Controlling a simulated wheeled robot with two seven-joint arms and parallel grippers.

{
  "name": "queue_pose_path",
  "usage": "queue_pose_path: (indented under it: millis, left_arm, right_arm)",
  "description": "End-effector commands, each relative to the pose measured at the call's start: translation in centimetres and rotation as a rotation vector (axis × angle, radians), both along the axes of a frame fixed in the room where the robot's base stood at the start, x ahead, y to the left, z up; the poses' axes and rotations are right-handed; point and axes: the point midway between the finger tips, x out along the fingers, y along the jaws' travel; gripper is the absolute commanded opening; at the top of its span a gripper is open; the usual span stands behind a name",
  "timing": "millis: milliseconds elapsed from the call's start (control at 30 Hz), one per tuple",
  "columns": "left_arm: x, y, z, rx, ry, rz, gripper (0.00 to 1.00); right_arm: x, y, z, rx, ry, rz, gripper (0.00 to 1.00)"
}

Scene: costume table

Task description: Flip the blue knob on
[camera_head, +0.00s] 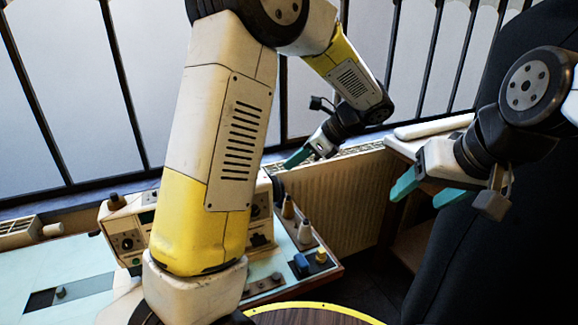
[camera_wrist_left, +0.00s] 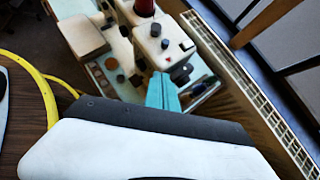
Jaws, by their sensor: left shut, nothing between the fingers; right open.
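The blue knob (camera_head: 301,262) stands on a dark base near the right front corner of the pale console table, beside a small yellow knob (camera_head: 321,256). My left gripper (camera_head: 297,158) is shut and empty, above and behind the console's right side, apart from the knob. Its teal fingers (camera_wrist_left: 163,92) also show together in the wrist view. My right gripper (camera_head: 426,191) is open and empty at the right, away from the console.
A control box (camera_head: 128,242) stands on the table (camera_head: 60,262), partly hidden behind my left arm. A ribbed radiator (camera_head: 335,200) is behind, under the window. A dark upright surface (camera_head: 455,250) fills the right side.

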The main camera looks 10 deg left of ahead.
Motion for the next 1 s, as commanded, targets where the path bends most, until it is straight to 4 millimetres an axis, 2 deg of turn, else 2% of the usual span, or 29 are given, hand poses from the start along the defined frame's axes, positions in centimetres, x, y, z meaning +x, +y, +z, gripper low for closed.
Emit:
queue_pose_path:
  millis: [100, 233, 667, 767, 833, 1000]
  left_arm:
    - [-0.2, -1.1, 1.3, -0.001, -0.003, 0.001, 0.00]
    - [-0.4, -1.9, 2.0, 0.000, -0.001, 0.001, 0.00]
    - [-0.6, -1.8, 2.3, -0.009, -0.007, 0.011, 0.00]
    - [-1.5, -0.8, 2.8, -0.066, -0.039, 0.064, 0.00]
    - [-2.9, 0.3, 3.4, -0.140, -0.083, 0.136, 0.00]
    - [-7.9, 2.9, 4.8, -0.400, -0.239, 0.408, 0.00]
  right_arm:
    - [0.0, 0.0, 0.0, -0.001, 0.000, 0.001, 0.63]
    - [0.0, 0.0, 0.0, -0.001, 0.000, 0.001, 0.63]
    - [0.0, 0.0, 0.0, 0.000, 0.000, 0.000, 0.63]
    - [0.0, 0.0, 0.0, -0.001, 0.000, 0.001, 0.63]
    - [0.0, 0.0, 0.0, -0.001, 0.000, 0.001, 0.63]
    - [0.0, 0.0, 0.0, 0.000, 0.000, 0.000, 0.63]
